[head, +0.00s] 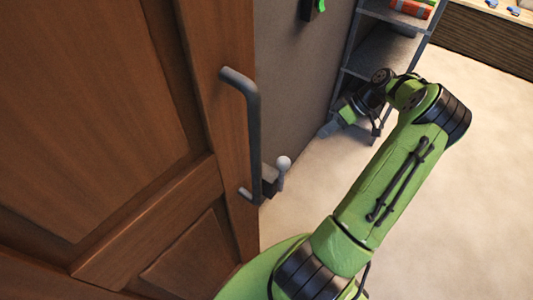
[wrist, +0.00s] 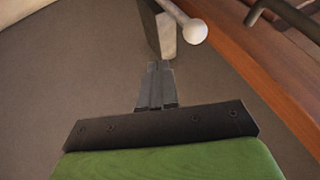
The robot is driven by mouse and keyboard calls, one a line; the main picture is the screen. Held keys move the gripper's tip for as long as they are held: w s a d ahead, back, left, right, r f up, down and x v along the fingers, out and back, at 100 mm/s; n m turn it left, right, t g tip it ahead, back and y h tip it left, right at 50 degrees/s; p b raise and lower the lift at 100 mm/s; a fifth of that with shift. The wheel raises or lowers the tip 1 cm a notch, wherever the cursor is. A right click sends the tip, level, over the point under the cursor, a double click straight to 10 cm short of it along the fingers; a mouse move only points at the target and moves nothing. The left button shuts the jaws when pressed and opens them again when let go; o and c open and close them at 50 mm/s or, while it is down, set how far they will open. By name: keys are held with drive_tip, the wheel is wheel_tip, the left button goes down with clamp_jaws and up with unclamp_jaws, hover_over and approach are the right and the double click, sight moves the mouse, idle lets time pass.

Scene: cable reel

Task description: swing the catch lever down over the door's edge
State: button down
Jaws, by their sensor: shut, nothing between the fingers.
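The catch lever (head: 283,165) is a short grey bar with a pale ball knob, standing upward from a dark block beside the door's edge. In the wrist view the lever's knob (wrist: 195,31) is ahead and to the right of my fingertips. The wooden door (head: 215,110) fills the left of the head view, and its edge (wrist: 245,60) runs along the right of the wrist view. My gripper (wrist: 155,66) is shut and empty, just short of the lever's mounting block (wrist: 164,35), with no clear contact. In the head view my gripper (head: 327,130) is right of the lever.
A dark bar handle (head: 254,130) stands out from the door next to the catch. A grey wall (head: 300,90) lies behind it. A metal shelf unit (head: 385,50) stands beyond my gripper. The pale floor (head: 470,190) at right is clear.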

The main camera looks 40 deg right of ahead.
drive_tip(key=w+a+f+b, duration=0.1)
drive_tip(key=w+a+f, duration=0.1)
drive_tip(key=a+f, duration=0.5)
drive_tip(key=shift+a+f, duration=0.3)
drive_tip(key=shift+a, duration=0.45)
drive_tip(key=shift+a+b, duration=0.1)
drive_tip(key=shift+b, duration=0.35)
